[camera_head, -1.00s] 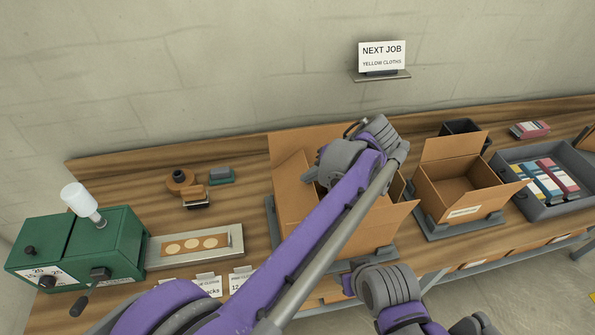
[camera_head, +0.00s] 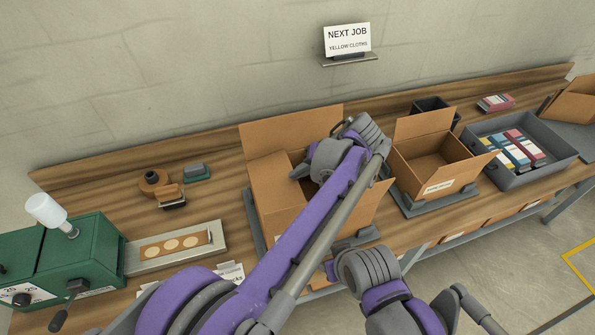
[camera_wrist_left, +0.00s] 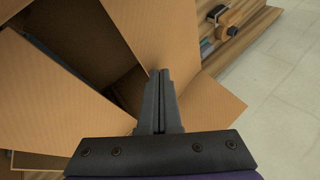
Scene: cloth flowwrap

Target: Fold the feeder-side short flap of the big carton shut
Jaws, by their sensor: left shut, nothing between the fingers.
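The big carton (camera_head: 270,203) stands open on the bench, its tall back flap (camera_head: 295,132) upright. The feeder-side flap (camera_head: 268,172) stands tilted at its left; my arm covers part of the carton, so its exact angle is unclear. My left gripper (camera_wrist_left: 160,76) is shut and empty, over the carton opening. In the left wrist view its tips lie by a cardboard panel (camera_wrist_left: 152,30), and I cannot tell whether they touch. Another flap (camera_wrist_left: 212,106) is to the right and a large panel (camera_wrist_left: 55,90) to the left.
The green feeder (camera_head: 75,260) is at the left, beside a metal plate (camera_head: 178,246) with round discs. A tape dispenser (camera_head: 157,184) stands behind. A smaller open carton (camera_head: 437,172) and a grey crate (camera_head: 520,155) are to the right.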

